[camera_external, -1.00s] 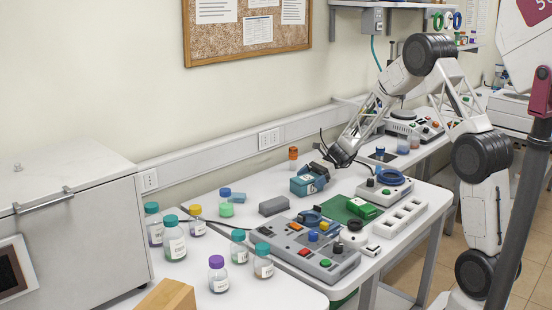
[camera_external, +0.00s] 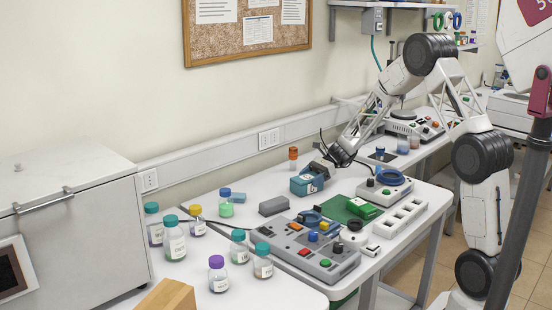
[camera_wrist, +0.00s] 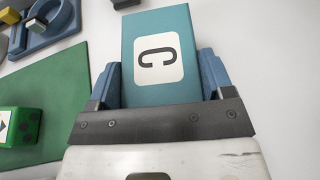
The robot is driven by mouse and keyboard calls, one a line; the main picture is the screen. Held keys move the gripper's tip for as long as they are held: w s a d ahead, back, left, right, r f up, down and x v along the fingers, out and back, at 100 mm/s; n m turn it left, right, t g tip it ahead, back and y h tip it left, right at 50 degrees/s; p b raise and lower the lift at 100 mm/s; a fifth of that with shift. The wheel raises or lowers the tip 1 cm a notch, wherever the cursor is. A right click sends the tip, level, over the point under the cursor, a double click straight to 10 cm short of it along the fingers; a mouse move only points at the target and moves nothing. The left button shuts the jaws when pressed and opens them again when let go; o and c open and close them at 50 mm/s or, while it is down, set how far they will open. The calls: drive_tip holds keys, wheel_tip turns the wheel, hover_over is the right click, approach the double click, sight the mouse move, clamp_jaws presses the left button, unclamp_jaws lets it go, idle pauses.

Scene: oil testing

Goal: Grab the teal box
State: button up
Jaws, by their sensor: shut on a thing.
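The teal box (camera_wrist: 160,25) with a white label marked "C" sits between the two blue fingers of my gripper (camera_wrist: 160,80) in the wrist view. The fingers press on its left and right sides. In the external view the teal box (camera_external: 303,186) is at the back of the white table, with my gripper (camera_external: 318,173) over it. I cannot tell whether the box touches the table.
A green mat (camera_wrist: 50,95) and a green block (camera_wrist: 20,126) lie to the left in the wrist view. In the external view a grey block (camera_external: 273,206), a control panel (camera_external: 290,262) and several capped bottles stand nearby. An orange vial (camera_external: 293,157) is behind the box.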

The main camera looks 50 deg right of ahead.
sight(311, 176)
wheel_tip(311, 176, up, 10)
drive_tip(key=shift+f, duration=0.1)
idle(0.4)
